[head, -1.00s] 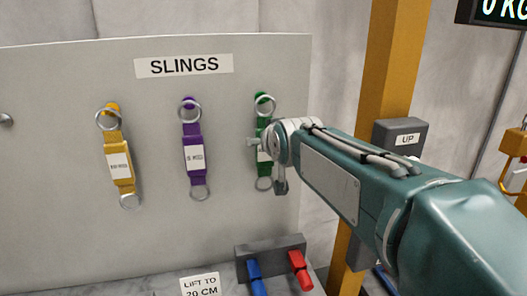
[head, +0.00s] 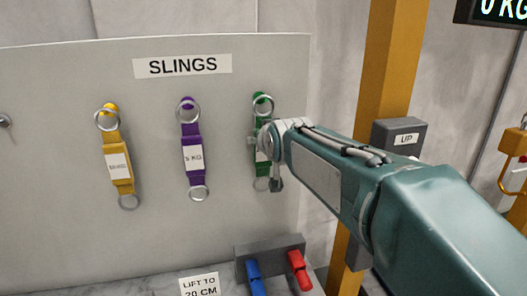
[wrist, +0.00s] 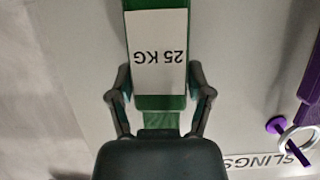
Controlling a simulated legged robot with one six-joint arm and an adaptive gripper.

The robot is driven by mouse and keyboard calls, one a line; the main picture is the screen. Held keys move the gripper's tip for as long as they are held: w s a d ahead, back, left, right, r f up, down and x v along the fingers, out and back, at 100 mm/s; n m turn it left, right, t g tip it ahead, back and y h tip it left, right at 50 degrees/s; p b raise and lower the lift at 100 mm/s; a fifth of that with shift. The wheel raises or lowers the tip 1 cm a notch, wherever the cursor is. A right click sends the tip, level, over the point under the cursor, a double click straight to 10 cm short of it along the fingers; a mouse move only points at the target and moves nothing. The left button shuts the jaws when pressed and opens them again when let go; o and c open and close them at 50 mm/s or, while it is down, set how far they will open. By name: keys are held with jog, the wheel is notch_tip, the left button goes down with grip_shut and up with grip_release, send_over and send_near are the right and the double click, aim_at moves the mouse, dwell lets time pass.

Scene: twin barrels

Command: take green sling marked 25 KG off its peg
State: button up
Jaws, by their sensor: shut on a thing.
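The green sling (head: 261,128) hangs on the board at the right of the row, its upper metal ring (head: 263,105) around the peg. Its white label reads 25 KG, upside down, in the wrist view (wrist: 159,52). My gripper (head: 262,143) is at the sling's middle, and the arm hides part of the strap. In the wrist view my gripper's fingers (wrist: 159,98) stand on both sides of the green body and are shut on it. The sling's upper ring is hidden in the wrist view.
A purple sling (head: 192,157) marked 5 KG and a yellow sling (head: 118,166) hang to the left on the SLINGS board (head: 60,180). Below are blue (head: 253,275) and red (head: 299,270) handles. A yellow post (head: 390,70) with an UP box (head: 401,130) stands to the right.

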jog(key=shift+r, duration=0.2)
jog(key=shift+s+r, duration=0.1)
jog(key=shift+s, duration=0.1)
jog(key=s+d, duration=0.2)
jog(key=s, duration=0.8)
jog(key=shift+r, duration=0.45)
dwell(0.8)
jog(key=shift+s, duration=0.15)
